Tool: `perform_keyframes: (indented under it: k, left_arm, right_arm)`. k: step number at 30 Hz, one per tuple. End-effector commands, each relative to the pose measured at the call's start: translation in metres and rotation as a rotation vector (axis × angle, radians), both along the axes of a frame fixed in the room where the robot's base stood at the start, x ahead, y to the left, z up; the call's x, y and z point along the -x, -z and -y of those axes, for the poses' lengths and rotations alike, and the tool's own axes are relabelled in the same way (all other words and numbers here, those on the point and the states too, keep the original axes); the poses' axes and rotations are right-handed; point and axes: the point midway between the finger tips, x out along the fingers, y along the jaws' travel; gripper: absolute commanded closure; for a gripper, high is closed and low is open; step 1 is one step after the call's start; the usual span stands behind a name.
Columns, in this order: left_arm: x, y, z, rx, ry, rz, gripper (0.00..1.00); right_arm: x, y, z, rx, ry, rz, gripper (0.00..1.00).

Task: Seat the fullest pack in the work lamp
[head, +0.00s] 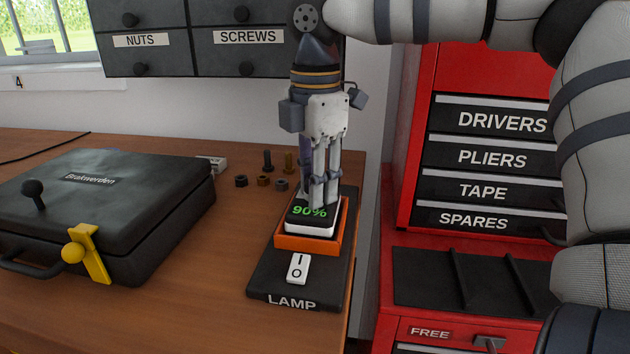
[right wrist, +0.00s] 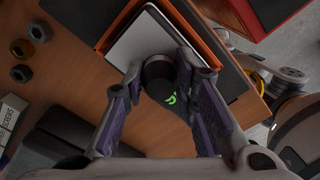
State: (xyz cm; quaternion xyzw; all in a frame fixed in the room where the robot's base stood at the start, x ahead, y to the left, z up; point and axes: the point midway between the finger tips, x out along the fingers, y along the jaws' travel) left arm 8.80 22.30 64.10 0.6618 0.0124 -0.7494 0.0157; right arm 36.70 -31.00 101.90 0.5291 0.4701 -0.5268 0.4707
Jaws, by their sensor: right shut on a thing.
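The pack (head: 298,225), white with a black top reading 90% in green, sits at the orange socket (head: 293,241) of the black lamp base (head: 262,279). The base is marked LAMP and has a white switch (head: 298,268). My right gripper (head: 322,197) points down and is shut on the pack's black knob. In the right wrist view my right gripper (right wrist: 160,68) has a finger on each side of the knob (right wrist: 158,76); the white pack (right wrist: 138,45) lies within the orange rim (right wrist: 208,38). I cannot tell whether it is fully down. My left gripper is out of view.
A black case (head: 110,205) with a yellow latch (head: 88,255) lies left on the wooden bench (head: 190,300). A red tool cabinet (head: 400,190) stands to the right, with an empty black tray top (head: 425,278).

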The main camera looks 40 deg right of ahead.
Motion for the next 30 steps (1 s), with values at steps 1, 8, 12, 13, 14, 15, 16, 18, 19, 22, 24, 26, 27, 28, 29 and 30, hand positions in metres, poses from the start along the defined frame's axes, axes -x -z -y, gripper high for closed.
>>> perform_keyframes:
  k: [1,8,12,13,14,15,16,18,19,22,24,26,27,28,29,30]
  left_arm:
    - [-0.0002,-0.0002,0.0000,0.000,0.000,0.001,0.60]
    - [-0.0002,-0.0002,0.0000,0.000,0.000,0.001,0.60]
    - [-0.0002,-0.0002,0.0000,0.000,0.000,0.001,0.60]
    - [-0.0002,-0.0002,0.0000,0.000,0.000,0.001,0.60]
    - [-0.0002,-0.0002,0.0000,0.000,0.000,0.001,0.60]
    - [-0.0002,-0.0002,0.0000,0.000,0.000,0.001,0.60]
    - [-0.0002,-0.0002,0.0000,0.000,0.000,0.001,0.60]
    - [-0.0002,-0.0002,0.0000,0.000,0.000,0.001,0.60]
    - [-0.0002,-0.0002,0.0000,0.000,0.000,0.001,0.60]
    - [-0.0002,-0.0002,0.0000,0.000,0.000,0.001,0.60]
    - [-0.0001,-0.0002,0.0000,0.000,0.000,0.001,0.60]
    - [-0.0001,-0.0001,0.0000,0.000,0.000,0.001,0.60]
    - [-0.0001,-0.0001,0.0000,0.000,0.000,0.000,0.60]
    - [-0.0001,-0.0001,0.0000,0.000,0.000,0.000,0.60]
    - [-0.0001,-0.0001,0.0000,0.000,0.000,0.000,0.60]
    - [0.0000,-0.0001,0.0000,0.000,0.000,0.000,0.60]
  right_arm:
    - [0.0000,-0.0003,-0.0001,0.000,0.000,0.002,1.00]
    - [-0.0002,0.0024,-0.0002,0.000,0.000,0.002,1.00]
    - [-0.0002,0.0039,-0.0003,0.000,0.000,0.003,1.00]
    - [-0.0002,0.0043,-0.0003,0.000,-0.001,0.003,1.00]
    - [-0.0003,0.0046,-0.0003,0.000,0.000,0.003,1.00]
    - [-0.0002,0.0051,-0.0003,0.000,0.000,0.003,1.00]
    - [-0.0002,0.0055,-0.0002,0.000,0.000,0.003,1.00]
    - [-0.0002,0.0063,-0.0001,0.000,0.000,0.002,1.00]
    - [-0.0002,0.0067,-0.0001,0.000,0.000,0.002,1.00]
    - [-0.0002,0.0065,-0.0001,0.000,0.000,0.002,0.52]
    - [-0.0002,0.0067,-0.0001,0.000,0.000,0.002,0.51]
    - [-0.0002,0.0068,-0.0001,0.000,0.000,0.002,0.51]
    - [-0.0001,0.0069,-0.0001,0.000,0.000,0.001,0.51]
    - [-0.0001,0.0069,-0.0001,0.000,0.000,0.001,0.51]
    - [-0.0001,0.0070,-0.0001,0.000,0.000,0.001,0.51]
    - [0.0001,0.0075,0.0001,0.001,0.000,0.000,0.45]
